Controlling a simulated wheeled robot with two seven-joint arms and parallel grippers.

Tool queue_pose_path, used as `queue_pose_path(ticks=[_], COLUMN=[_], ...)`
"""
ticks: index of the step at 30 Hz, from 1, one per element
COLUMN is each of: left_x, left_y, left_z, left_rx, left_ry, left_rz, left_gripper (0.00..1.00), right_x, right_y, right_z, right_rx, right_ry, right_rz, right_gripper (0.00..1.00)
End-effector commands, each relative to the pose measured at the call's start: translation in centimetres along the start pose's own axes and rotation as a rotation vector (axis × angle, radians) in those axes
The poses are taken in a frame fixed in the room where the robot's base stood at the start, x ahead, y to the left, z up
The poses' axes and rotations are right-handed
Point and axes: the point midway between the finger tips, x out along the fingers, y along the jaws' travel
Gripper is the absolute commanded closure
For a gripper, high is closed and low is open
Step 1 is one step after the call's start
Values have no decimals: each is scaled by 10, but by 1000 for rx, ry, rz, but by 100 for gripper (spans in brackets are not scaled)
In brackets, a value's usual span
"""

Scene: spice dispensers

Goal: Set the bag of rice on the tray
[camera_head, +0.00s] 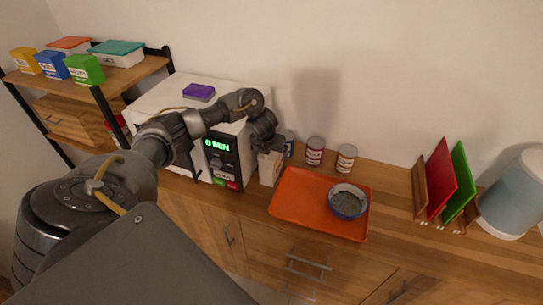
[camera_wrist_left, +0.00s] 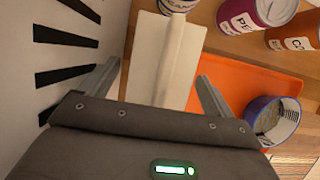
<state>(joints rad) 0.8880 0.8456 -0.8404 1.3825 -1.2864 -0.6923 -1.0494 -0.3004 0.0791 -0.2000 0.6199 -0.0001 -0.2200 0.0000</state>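The bag of rice, a plain white upright package (camera_head: 269,172), stands on the wooden counter between the microwave and the tray. The orange tray (camera_head: 300,207) lies flat just right of it and holds a blue-rimmed bowl on its right half. My left gripper (camera_head: 266,146) is at the top of the bag, coming from the left. In the left wrist view the white bag (camera_wrist_left: 168,58) lies between the two spread fingers of the gripper (camera_wrist_left: 158,85), with a gap beside the left finger. The bag's label is not visible. My right gripper is not in view.
The microwave (camera_head: 222,150) is close on the left. Several cans (camera_head: 314,152) stand behind the bag and tray. The bowl (camera_head: 348,202) takes up the tray's right; its left half is clear. A rack with red and green boards (camera_head: 440,180) stands farther right.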

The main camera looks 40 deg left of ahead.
Motion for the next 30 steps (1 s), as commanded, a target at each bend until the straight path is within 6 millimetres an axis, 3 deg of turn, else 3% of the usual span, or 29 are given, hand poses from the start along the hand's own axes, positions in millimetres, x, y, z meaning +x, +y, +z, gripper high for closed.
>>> queue_pose_path(ticks=[2, 20, 30], left_x=[0, 0, -3], left_y=[0, 0, 0], left_z=[0, 0, 3], left_rx=[0, -1, -2], left_ry=[0, 0, -4], left_rz=[0, 0, -1], left_gripper=[21, 100, 100], right_x=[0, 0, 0], right_y=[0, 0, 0], right_z=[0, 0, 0], right_rx=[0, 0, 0], right_ry=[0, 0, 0], right_rz=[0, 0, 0], right_gripper=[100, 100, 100])
